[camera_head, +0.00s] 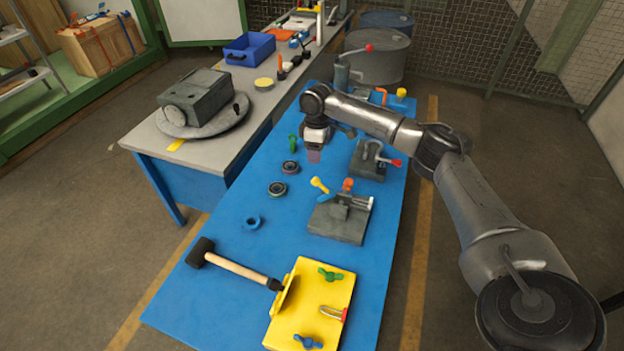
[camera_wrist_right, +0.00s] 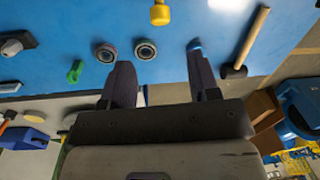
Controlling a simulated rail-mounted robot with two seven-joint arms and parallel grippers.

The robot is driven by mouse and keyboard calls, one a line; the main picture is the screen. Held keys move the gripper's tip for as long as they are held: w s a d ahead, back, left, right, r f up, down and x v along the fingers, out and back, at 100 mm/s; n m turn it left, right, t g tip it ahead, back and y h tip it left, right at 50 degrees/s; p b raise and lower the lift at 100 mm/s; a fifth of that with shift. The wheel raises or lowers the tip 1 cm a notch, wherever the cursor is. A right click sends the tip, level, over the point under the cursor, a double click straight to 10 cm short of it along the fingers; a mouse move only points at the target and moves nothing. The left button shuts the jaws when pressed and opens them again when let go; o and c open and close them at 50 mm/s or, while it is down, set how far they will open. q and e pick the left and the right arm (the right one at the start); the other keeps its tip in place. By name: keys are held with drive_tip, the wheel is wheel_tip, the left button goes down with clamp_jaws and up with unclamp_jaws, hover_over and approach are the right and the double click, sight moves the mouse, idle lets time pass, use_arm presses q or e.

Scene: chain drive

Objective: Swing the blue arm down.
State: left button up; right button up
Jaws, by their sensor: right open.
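A blue wing-shaped handle (camera_head: 307,342) lies on the yellow plate (camera_head: 318,290) at the front. My right gripper (camera_head: 314,156) points down over the blue table near the middle, seemingly holding nothing. In the right wrist view its two fingers (camera_wrist_right: 161,82) stand apart with nothing between them. My left gripper is not in view.
On the blue table (camera_head: 225,290) lie a mallet (camera_head: 237,267), two round bearings (camera_head: 277,189), a blue ring (camera_head: 253,222) and a green peg (camera_head: 293,143). A grey fixture (camera_head: 338,222) and another clamp fixture (camera_head: 367,160) stand right of my gripper.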

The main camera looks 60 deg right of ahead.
sight(315, 178)
drive_tip(key=f, duration=1.1)
drive_tip(key=shift+s+a+f, duration=0.1)
drive_tip(key=shift+s+a, duration=0.1)
drive_tip(key=shift+a, duration=0.2)
clamp_jaws()
